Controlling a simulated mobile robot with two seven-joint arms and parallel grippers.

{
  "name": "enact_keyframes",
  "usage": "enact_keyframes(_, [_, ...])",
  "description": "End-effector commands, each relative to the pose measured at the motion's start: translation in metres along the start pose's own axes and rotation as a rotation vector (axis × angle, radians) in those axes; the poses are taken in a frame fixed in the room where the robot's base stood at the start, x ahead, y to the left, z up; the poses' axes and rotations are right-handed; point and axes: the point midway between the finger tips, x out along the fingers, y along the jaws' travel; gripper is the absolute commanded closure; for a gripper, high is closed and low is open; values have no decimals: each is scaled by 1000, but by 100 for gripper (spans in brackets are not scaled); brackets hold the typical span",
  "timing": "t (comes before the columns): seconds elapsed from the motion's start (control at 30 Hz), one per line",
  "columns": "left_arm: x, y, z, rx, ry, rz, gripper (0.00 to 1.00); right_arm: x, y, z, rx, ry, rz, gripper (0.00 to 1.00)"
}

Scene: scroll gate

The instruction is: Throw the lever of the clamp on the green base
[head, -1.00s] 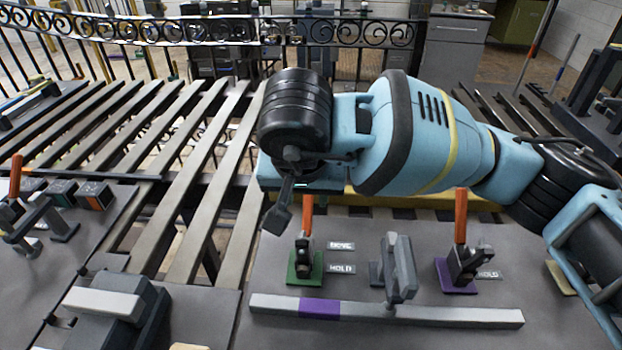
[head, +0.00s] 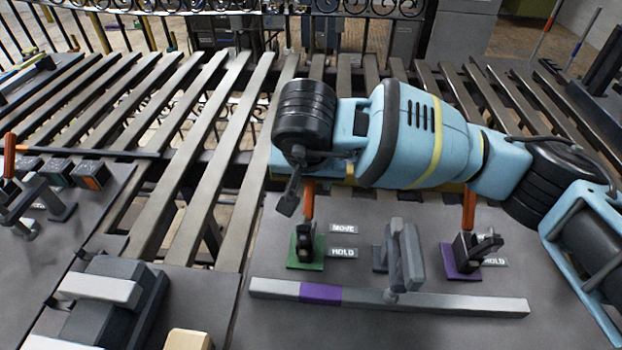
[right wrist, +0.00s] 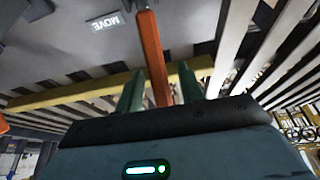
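The clamp on the green base (head: 305,262) stands at the left of the grey panel in the head view. Its orange lever (head: 308,203) points up from the dark clamp body. My right gripper (head: 289,196) hangs at the lever's upper part, which it partly overlaps in the head view. In the right wrist view the orange lever (right wrist: 151,50) runs between the two green fingers of the gripper (right wrist: 160,70). Gaps show on both sides of the lever, so the gripper is open around it. My left gripper is not in view.
A second clamp on a purple base (head: 462,265) with an orange lever stands to the right. A grey upright handle (head: 405,255) is between them. A grey bar with a purple band (head: 321,293) runs in front. MOVE (head: 343,228) and HOLD (head: 343,253) labels lie beside the green base.

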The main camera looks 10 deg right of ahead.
Motion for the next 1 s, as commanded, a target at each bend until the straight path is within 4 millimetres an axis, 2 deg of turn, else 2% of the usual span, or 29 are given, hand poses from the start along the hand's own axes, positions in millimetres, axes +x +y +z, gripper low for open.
enact_keyframes(0.13, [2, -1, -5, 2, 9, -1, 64, 9, 0, 0, 0, 0, 0, 62])
enact_keyframes(0.4, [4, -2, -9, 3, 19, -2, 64, 11, 0, 0, 0, 1, -1, 62])
enact_keyframes(0.47, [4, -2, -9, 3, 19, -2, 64, 11, 0, 0, 0, 1, -1, 67])
enact_keyframes(0.7, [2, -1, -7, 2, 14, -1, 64, 10, 0, 0, 0, 1, -1, 98])
enact_keyframes(1.0, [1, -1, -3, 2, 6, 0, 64, 10, 0, 0, -1, 3, 0, 100])
